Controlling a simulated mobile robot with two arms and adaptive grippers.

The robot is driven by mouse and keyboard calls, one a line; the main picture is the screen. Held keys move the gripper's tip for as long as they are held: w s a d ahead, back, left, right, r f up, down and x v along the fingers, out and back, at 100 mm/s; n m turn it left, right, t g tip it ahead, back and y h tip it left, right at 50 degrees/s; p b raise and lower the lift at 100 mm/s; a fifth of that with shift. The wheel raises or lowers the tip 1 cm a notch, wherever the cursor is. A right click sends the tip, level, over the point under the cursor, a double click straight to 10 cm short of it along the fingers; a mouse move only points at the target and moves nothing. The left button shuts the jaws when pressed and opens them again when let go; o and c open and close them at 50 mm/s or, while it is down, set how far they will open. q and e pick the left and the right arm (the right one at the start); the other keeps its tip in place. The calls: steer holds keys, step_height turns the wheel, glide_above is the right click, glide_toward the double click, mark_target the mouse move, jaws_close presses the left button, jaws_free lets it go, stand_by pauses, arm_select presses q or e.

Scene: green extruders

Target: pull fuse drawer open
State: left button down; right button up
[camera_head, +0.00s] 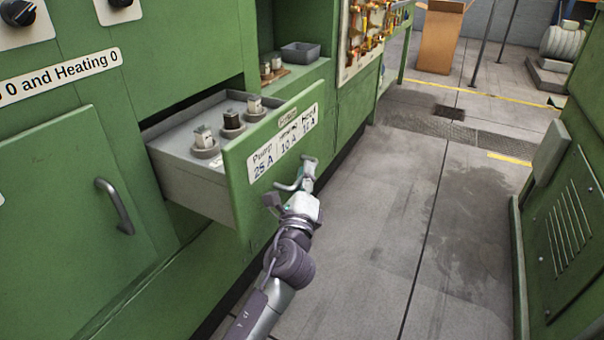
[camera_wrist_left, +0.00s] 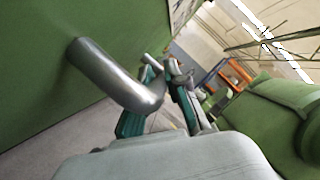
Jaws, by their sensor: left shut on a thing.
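The fuse drawer (camera_head: 180,182) stands pulled out from the green cabinet in the head view. Its green front carries a white label (camera_head: 283,142). Inside are several fuses in round grey holders (camera_head: 206,149). A metal handle (camera_head: 309,160) is fixed low on the drawer front. My left gripper (camera_head: 292,184) is at this handle, with its jaws around the bar. In the left wrist view the curved grey handle (camera_wrist_left: 110,78) runs between the teal-padded fingers of my left gripper (camera_wrist_left: 160,100). Part of the handle is hidden by the gripper. My right gripper is not in view.
A cabinet door with its own handle (camera_head: 115,206) is at the left. A shelf above the drawer holds a grey tray (camera_head: 301,53). A green machine (camera_head: 566,220) stands at the right. The grey floor (camera_head: 420,220) between is clear.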

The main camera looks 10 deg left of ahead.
arm_select(q)
steer(key=shift+f, duration=0.1)
steer(key=c, duration=1.2)
jaws_free()
steer(key=v, duration=1.2)
